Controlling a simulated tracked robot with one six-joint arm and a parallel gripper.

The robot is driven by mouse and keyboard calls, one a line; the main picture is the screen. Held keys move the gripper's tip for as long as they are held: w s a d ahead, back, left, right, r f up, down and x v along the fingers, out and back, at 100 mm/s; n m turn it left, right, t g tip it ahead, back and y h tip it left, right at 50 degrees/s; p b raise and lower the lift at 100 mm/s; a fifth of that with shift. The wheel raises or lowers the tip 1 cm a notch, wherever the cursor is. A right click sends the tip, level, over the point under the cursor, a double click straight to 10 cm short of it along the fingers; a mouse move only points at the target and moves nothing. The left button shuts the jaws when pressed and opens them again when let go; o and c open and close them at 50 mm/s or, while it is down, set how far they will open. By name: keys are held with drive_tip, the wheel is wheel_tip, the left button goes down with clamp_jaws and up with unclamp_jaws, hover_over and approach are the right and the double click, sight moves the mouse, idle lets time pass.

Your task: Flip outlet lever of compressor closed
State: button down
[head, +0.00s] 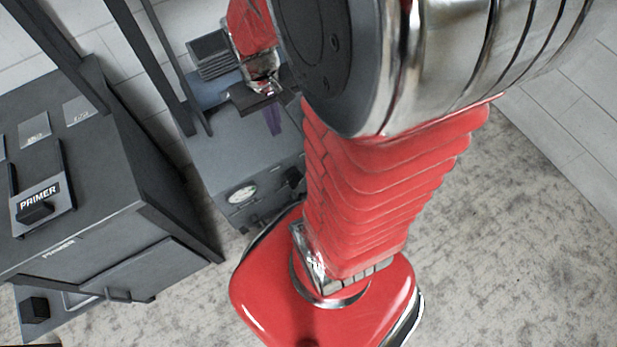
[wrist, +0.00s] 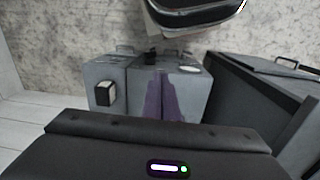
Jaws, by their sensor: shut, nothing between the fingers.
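A blue-grey box unit, which may be the compressor (head: 225,150), stands behind my arm in the head view, with a pale oval plate (head: 242,193) on its near end. It also shows in the wrist view (wrist: 199,95), with a purple patch on its side. A small black part (wrist: 150,57) stands on its far edge there; I cannot tell whether it is the outlet lever. No lever position is readable. My gripper (head: 258,95) is shut and empty, above the unit's far part. Its dark shape fills the bottom of the wrist view (wrist: 160,130).
A dark cabinet labelled PRIMER (head: 70,190) stands at the left in the head view, with dark upright posts (head: 158,65) between it and the unit. A grey box with a black block (wrist: 106,93) is at the left in the wrist view. Grey floor (head: 480,230) is open at right.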

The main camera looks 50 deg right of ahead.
drive_tip(key=s+a+r+n+t, duration=0.1)
drive_tip(key=a+r+n+t, duration=0.2)
drive_tip(key=a+r, duration=1)
wheel_tip(320, 180, up, 4)
drive_tip(key=t, duration=0.2)
drive_tip(key=shift+s+a+n+t+y, duration=0.3)
drive_tip(key=shift+n+t, duration=0.1)
drive_tip(key=shift+s+f, duration=0.1)
drive_tip(key=shift+s, duration=0.05)
